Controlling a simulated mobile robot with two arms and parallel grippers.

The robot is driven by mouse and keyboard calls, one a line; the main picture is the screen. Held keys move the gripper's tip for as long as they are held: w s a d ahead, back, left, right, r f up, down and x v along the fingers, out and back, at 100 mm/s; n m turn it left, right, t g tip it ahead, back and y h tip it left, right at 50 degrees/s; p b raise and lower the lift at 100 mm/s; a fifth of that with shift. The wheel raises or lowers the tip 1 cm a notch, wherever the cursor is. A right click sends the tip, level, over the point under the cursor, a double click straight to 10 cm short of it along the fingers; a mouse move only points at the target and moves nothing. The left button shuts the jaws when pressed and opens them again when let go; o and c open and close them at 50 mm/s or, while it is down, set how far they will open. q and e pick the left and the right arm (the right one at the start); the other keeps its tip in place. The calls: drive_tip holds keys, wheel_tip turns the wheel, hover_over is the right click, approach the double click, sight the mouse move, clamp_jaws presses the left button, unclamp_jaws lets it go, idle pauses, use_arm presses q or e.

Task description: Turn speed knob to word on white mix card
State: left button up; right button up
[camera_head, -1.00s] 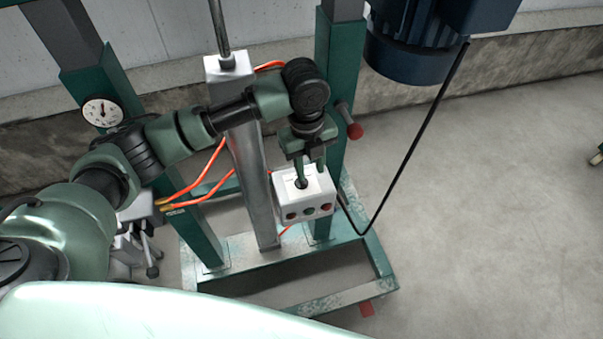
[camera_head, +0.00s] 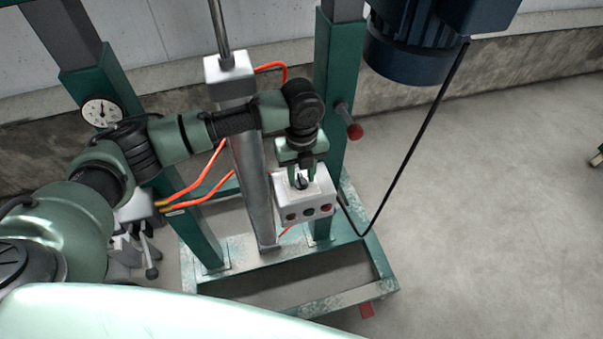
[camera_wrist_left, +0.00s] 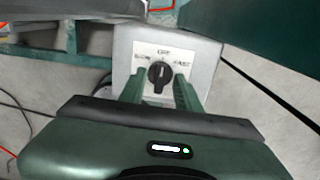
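The black speed knob (camera_wrist_left: 160,74) sits on the light top face of the control box (camera_head: 304,207). In the left wrist view, words are printed around it: what looks like SLOW at left, a blurred short word at the top, FAST at right. The knob's pointer looks roughly upward, towards the middle word. My left gripper (camera_head: 301,182) is at the box, its fingers apart on either side of the knob; they also show in the left wrist view (camera_wrist_left: 159,80). A gap seems to remain beside the knob. No white mix card is visible. My right gripper is out of view.
The box has red and dark buttons on its front, near a grey post (camera_head: 252,180) and green frame (camera_head: 333,110). Orange hoses (camera_head: 206,180) run behind my arm. A black cable (camera_head: 420,135) hangs from the blue motor (camera_head: 415,45). Open floor lies right.

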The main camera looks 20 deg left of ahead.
use_arm(q)
clamp_jaws()
drive_tip(key=shift+r+n+p, duration=0.2)
drive_tip(key=shift+n+p, duration=0.1)
drive_tip(key=shift+p, duration=0.35)
drive_tip(key=n+p, duration=0.6)
drive_tip(key=p, duration=0.2)
drive_tip(key=shift+r+p, duration=0.1)
drive_tip(key=shift+p, duration=0.25)
drive_tip(key=shift+n+p, duration=0.95)
drive_tip(key=shift+n, duration=0.05)
drive_tip(key=shift+w+f+n+p, duration=0.1)
drive_tip(key=shift+f+n+p, duration=0.1)
drive_tip(key=shift+n+p, duration=0.45)
